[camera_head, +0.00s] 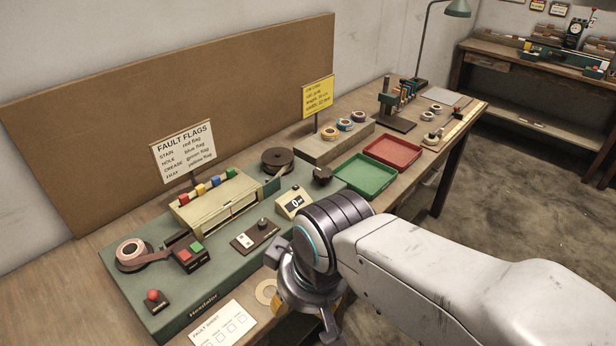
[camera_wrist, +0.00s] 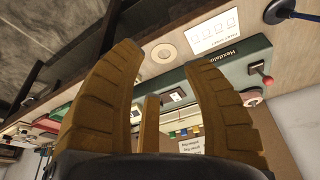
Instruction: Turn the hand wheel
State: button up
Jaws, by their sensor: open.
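On the green machine base (camera_head: 130,262), a dark round reel (camera_head: 277,158) sits at the back right, and a small dark block with a round knob (camera_head: 322,174) stands at its right end. I cannot tell for sure which of these is the hand wheel. My gripper (camera_head: 305,302) hangs over the front edge of the bench, in front of the machine and apart from both parts. The wrist view looks tilted across the bench, and the fingers hide part of the machine.
A tape roll (camera_head: 130,250), a red-and-green button box (camera_head: 190,252), a red-knobbed lever (camera_head: 154,300) and a counter (camera_head: 294,204) stand on the base. Green (camera_head: 365,177) and red (camera_head: 393,152) trays lie to the right. A fault sheet (camera_head: 226,326) lies at the front.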

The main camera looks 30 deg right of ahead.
aim_at(322, 175)
jog(key=i+l, duration=0.1)
jog(key=l, duration=0.25)
jog(key=i+l, duration=0.15)
jog(key=l, duration=0.2)
jog(key=i+l, duration=0.1)
jog(key=l, duration=0.25)
jog(key=i+l+z, duration=0.1)
jog(key=l, duration=0.2)
